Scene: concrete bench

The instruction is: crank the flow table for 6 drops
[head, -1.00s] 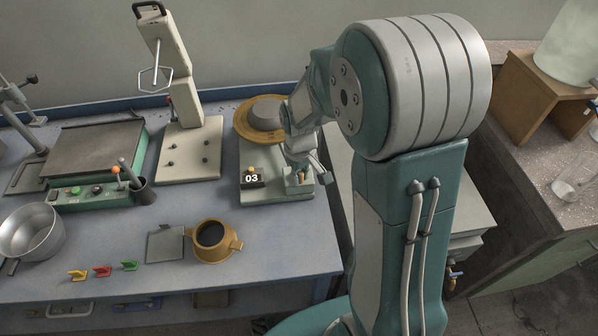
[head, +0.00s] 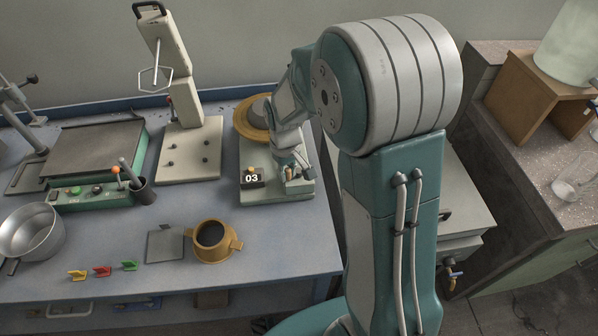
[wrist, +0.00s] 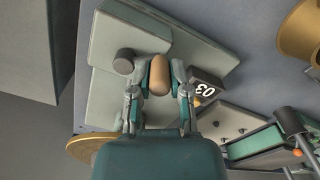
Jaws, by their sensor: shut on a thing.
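The flow table has a pale green base (head: 262,192) near the right end of the bench and a round brass top (head: 243,118) behind it. A grey mound sits on the brass top, partly hidden by my arm. The counter (head: 252,179) on the base reads 03. My gripper (head: 293,172) is low over the right side of the base. In the wrist view my gripper (wrist: 159,80) is shut on the tan crank handle (wrist: 159,75), with a finger on each side. The counter also shows in the wrist view (wrist: 205,90).
A brass mould (head: 230,250) and a flat grey plate (head: 165,245) lie in front. Coloured clips, a metal bowl (head: 30,232) and a green-based machine (head: 95,192) stand left. A white stand (head: 190,160) is beside the flow table.

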